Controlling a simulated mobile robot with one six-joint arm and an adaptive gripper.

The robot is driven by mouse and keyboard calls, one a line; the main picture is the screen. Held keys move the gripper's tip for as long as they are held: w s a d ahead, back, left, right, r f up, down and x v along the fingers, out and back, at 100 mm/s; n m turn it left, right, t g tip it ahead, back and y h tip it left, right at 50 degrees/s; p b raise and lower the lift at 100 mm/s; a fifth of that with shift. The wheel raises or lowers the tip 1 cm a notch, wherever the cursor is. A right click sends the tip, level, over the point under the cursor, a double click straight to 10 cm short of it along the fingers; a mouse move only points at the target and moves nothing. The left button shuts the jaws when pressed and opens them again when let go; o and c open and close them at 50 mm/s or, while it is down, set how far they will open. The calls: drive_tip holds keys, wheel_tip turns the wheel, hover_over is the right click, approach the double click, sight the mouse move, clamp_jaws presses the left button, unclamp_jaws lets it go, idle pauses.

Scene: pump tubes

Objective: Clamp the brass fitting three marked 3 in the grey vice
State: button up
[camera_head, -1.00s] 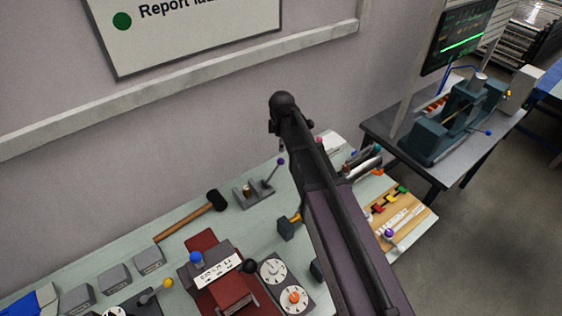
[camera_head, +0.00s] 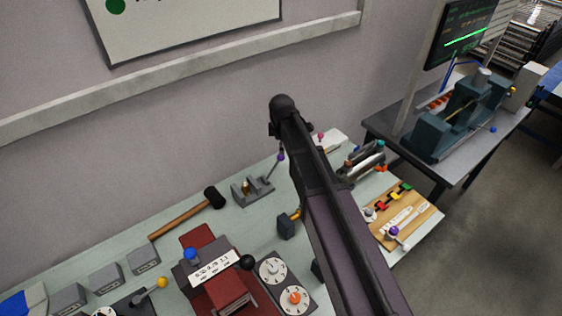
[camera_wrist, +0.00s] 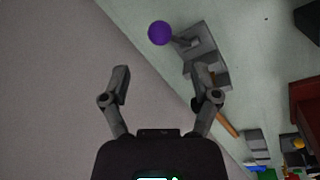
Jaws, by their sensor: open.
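A small grey vice (camera_head: 251,193) with a purple-knobbed lever stands at the back of the bench, near the wall. A small brass piece (camera_head: 246,187) shows at it; I cannot read a 3 on it or tell whether it is clamped. Another brass-coloured piece (camera_head: 296,215) shows at a dark block, partly hidden by my arm. In the wrist view the vice (camera_wrist: 203,45) and its purple knob (camera_wrist: 159,32) lie beyond the fingertips, to the upper right. My gripper (camera_wrist: 163,76) is open, with nothing between its fingers. The right finger overlaps the vice in the picture.
A hammer (camera_head: 190,213) lies left of the vice. A red vice-like device (camera_head: 222,290), dials (camera_head: 273,270) and grey blocks (camera_head: 143,260) fill the front. A wooden board (camera_head: 405,218) lies right. The wall (camera_head: 180,130) runs close behind the bench.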

sight(281, 156)
drive_tip(key=shift+w+f+b, duration=0.3)
drive_tip(key=shift+f+b, duration=1)
drive_tip(key=shift+f, duration=0.1)
drive_tip(key=shift+w+f+b, duration=0.25)
drive_tip(key=shift+f+b, duration=1.1)
drive_tip(key=shift+f, duration=0.1)
drive_tip(key=shift+w+f+b, duration=0.3)
drive_tip(key=shift+f+b, duration=1)
drive_tip(key=shift+f, duration=0.1)
clamp_jaws()
